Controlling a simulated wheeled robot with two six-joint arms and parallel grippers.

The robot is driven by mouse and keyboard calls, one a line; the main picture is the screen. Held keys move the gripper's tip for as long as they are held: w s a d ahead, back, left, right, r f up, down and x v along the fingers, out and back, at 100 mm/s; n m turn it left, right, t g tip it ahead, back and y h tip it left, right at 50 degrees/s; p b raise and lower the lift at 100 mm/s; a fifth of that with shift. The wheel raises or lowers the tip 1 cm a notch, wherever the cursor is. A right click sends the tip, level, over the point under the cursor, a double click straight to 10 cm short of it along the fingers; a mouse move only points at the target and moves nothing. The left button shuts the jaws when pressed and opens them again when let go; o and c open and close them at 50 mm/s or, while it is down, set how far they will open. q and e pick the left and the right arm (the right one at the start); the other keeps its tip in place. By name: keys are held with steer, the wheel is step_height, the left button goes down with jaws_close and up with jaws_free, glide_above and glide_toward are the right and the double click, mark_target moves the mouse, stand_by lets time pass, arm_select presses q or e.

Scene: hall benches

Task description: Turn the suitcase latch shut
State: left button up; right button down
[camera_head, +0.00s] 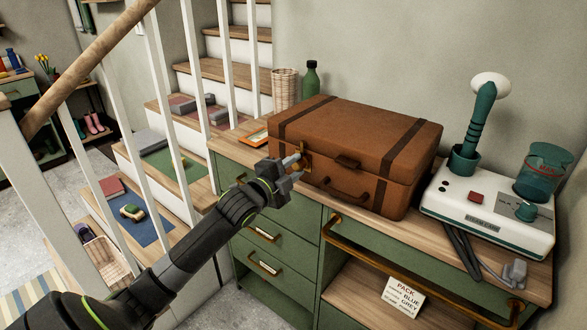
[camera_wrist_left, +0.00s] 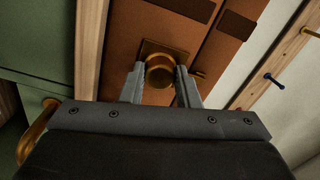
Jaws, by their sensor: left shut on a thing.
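The brown suitcase (camera_head: 375,138) with dark straps lies closed on the wooden top of a green cabinet. A brass latch (camera_head: 307,154) is on its front face near the left end. In the left wrist view the latch shows as a round brass knob (camera_wrist_left: 160,71) on a square plate. My left gripper (camera_head: 297,168) reaches in from the left and is shut on the latch knob, with one finger on each side of it in the left wrist view (camera_wrist_left: 160,85). The fingers partly hide the latch in the head view. My right gripper is not in view.
A white device (camera_head: 487,216) with a green-handled tool and a teal cup stands right of the suitcase. A green bottle (camera_head: 310,80) and wicker basket (camera_head: 285,88) stand behind it. A brass rail (camera_head: 420,266) runs along the cabinet front. A stair railing (camera_head: 150,110) is at left.

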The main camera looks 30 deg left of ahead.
arm_select(q)
steer(key=o, duration=1)
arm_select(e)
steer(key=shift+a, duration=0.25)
arm_select(q)
steer(key=s+p, duration=0.1)
steer(key=s, duration=0.4)
steer(key=s+p, duration=0.1)
steer(key=s, duration=0.5)
steer(key=s+a+p, duration=0.1)
steer(key=s, duration=0.5)
steer(key=shift+s, duration=0.2)
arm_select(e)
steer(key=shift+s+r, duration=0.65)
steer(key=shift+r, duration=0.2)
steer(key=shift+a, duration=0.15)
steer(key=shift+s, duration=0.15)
